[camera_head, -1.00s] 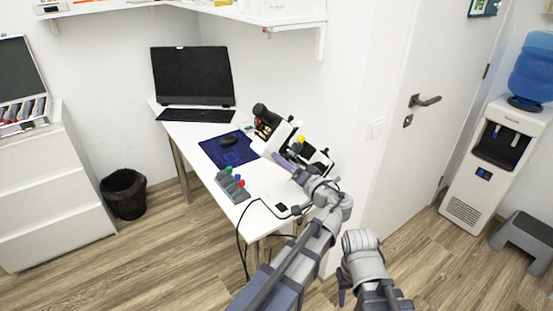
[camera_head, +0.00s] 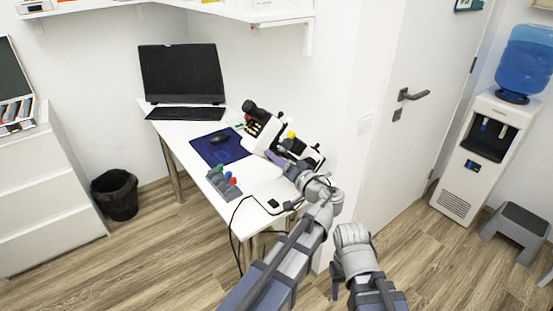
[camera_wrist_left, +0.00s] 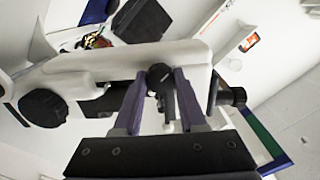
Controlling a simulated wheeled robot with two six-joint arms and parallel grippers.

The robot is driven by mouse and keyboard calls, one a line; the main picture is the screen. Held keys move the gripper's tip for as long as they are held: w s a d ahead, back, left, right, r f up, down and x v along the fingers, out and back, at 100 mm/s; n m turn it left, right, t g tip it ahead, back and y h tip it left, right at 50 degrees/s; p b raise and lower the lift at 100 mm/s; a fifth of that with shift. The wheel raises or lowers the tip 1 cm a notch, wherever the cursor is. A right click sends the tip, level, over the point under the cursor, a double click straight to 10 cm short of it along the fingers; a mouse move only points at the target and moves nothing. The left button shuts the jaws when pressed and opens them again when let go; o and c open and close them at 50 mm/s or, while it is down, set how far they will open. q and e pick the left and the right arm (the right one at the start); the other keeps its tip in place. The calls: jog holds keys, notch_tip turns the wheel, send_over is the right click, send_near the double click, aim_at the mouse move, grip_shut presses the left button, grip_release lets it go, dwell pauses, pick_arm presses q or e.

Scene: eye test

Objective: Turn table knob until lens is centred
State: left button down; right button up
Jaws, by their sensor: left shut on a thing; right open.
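The white and black microscope (camera_head: 258,138) stands at the right side of the white table. My left gripper (camera_head: 277,159) is at its near side. In the left wrist view, the purple fingers of my left gripper (camera_wrist_left: 160,100) are on either side of a small dark knob (camera_wrist_left: 159,76) under the white microscope body (camera_wrist_left: 100,70), and are shut on it. A larger black knob (camera_wrist_left: 43,107) shows at the left. The lens and its centring cannot be made out. My right gripper (camera_head: 342,290) is open and empty, low over the floor, partly hidden by its arm.
A grey rack (camera_head: 222,184) with green, blue and red tops stands left of the microscope. A mouse (camera_head: 220,138) lies on a blue mat (camera_head: 208,151). A black cable (camera_head: 236,213) hangs off the table's front edge. A door and a water dispenser (camera_head: 489,150) are at the right.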

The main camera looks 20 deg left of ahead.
pick_arm(q)
jog(key=shift+m, duration=1)
jog(key=shift+c, duration=2.3)
grip_release()
